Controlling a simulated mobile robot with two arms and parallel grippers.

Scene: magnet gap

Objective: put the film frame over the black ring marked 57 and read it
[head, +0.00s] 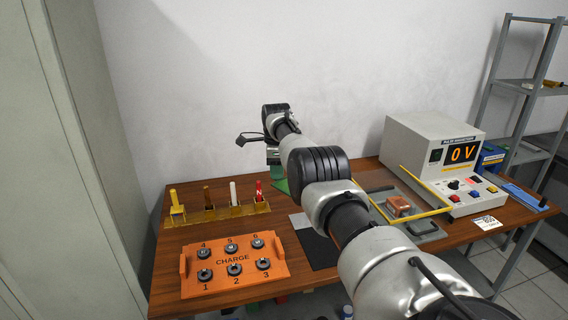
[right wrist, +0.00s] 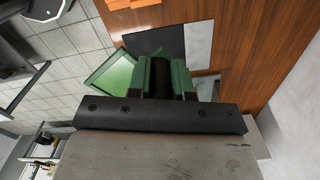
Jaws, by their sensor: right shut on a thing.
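My right gripper (head: 274,160) is shut on a green film frame (head: 279,180), held out over the back of the table. Most of the frame is hidden behind my right arm in the head view. In the right wrist view the green frame (right wrist: 112,82) shows beyond the fingers, apparently above a black and grey mat. An orange tray marked CHARGE (head: 218,273) holds several black rings at numbered places 1 to 6. The ring at place 2 (head: 235,269) sits front middle. The marks on the rings are too small to read, so I cannot tell which is 57. My left gripper is not in view.
A black and grey mat (head: 318,250) lies right of the orange tray. A wooden rack (head: 225,212) with coloured rods stands behind the tray. A pulse unit (head: 432,150) reading 0 V and a yellow-edged fixture (head: 440,212) with a copper coil (head: 399,207) occupy the right side.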

